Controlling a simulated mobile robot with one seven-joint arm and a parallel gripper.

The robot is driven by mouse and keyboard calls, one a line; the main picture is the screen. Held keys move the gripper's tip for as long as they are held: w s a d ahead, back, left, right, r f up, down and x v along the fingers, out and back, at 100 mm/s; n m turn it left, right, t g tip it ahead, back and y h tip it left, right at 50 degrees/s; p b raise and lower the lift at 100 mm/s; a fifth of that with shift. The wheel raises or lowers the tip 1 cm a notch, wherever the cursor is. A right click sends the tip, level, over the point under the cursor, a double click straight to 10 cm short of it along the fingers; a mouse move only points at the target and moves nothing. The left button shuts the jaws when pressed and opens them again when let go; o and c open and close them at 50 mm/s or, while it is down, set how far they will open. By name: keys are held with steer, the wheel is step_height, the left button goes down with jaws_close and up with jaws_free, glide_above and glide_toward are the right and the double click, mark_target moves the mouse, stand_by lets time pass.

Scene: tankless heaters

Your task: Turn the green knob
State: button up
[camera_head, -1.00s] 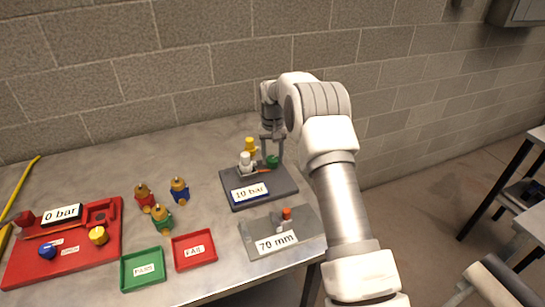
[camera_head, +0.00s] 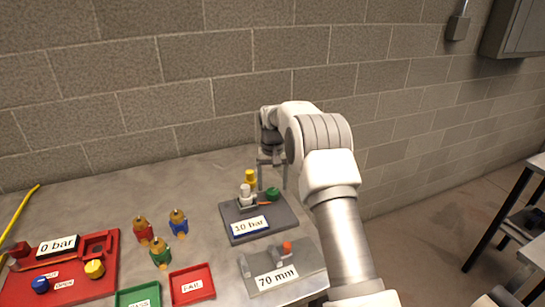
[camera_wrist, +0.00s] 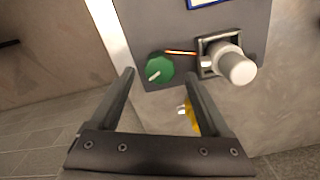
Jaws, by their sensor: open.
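The green knob (camera_head: 272,194) sits on the dark grey "10 bar" fixture (camera_head: 286,217), at its back right corner. In the wrist view the knob (camera_wrist: 159,69) is round with a pale pointer line, and a thin orange needle lies beside it. My gripper (camera_head: 271,165) is above and just behind the knob in the head view. In the wrist view my gripper (camera_wrist: 160,74) is open, with one finger to each side of the knob in the picture. The fingers look apart from the knob; the exact gap in height I cannot tell.
A white knob (camera_head: 245,192) and a yellow part (camera_head: 251,177) stand close to the left of the green knob. A "70 mm" plate (camera_head: 300,265) lies in front. A red "0 bar" board (camera_head: 88,289), several small valves and two trays are on the left.

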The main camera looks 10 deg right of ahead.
mark_target(272, 191)
step_height(272, 191, up, 15)
steer(key=p, duration=0.1)
steer(key=shift+f, duration=0.1)
steer(key=s+r+t, duration=0.3)
steer(key=s+r, duration=1.2)
steer(key=s, duration=0.4)
steer(key=s+f+t, duration=0.1)
steer(key=s+f, duration=0.2)
steer(key=s, duration=0.8)
steer(key=s+f+n+t, duration=0.1)
steer(key=s+f, duration=0.3)
steer(key=s, duration=0.7)
steer(key=shift+s+f+n+t, duration=0.15)
steer(key=shift+s+n+t, duration=0.1)
steer(key=shift+n+t, duration=0.05)
steer(key=shift+d, duration=0.1)
